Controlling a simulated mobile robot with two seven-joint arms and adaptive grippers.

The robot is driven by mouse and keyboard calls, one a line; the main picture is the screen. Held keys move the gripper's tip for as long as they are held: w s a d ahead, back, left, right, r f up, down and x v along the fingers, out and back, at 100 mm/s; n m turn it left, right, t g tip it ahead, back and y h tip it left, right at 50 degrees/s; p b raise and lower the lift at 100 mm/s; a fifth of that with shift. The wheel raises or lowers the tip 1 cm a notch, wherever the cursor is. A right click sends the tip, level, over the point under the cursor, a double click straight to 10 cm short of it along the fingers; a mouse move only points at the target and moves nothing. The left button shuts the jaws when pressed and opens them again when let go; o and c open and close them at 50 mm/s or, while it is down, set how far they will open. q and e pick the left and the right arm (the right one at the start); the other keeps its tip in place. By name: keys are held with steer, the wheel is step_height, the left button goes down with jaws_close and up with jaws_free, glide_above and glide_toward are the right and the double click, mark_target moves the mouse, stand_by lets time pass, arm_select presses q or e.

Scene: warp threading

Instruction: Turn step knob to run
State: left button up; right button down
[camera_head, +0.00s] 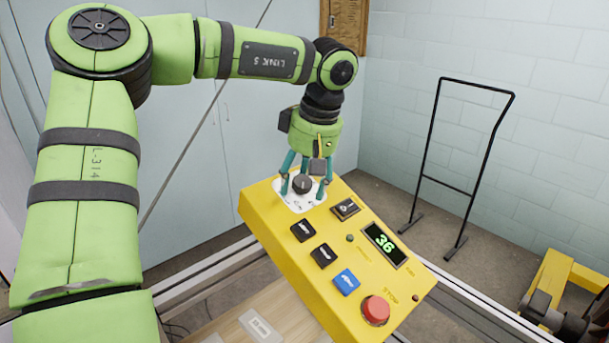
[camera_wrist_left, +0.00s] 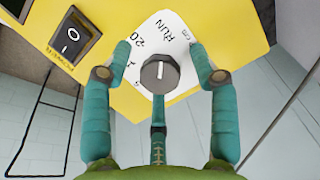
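The step knob (camera_wrist_left: 160,72) is a dark grey round knob on a white dial plate (camera_wrist_left: 150,32) marked RUN, 20 and smaller numbers. RUN is printed above and slightly right of the knob in the left wrist view. A short pale line shows on the knob; which mark it points at I cannot tell for sure. The knob also shows in the head view (camera_head: 302,184), on the yellow control panel (camera_head: 262,208). My left gripper (camera_wrist_left: 161,58) is open, its teal fingers spread around the knob with visible gaps. My right gripper is not in view.
The panel also carries a power rocker switch (camera_head: 345,209), black buttons (camera_head: 303,231), a blue button (camera_head: 346,282), a red stop button (camera_head: 376,310) and a display (camera_head: 385,244) reading 36. A black metal frame (camera_head: 434,180) stands behind at the right.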

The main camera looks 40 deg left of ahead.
arm_select(q)
steer(key=shift+w+r, duration=0.1)
steer(key=shift+r, duration=0.15)
steer(key=shift+r, duration=0.3)
steer(key=v, duration=1.1)
steer(key=shift+d, duration=0.15)
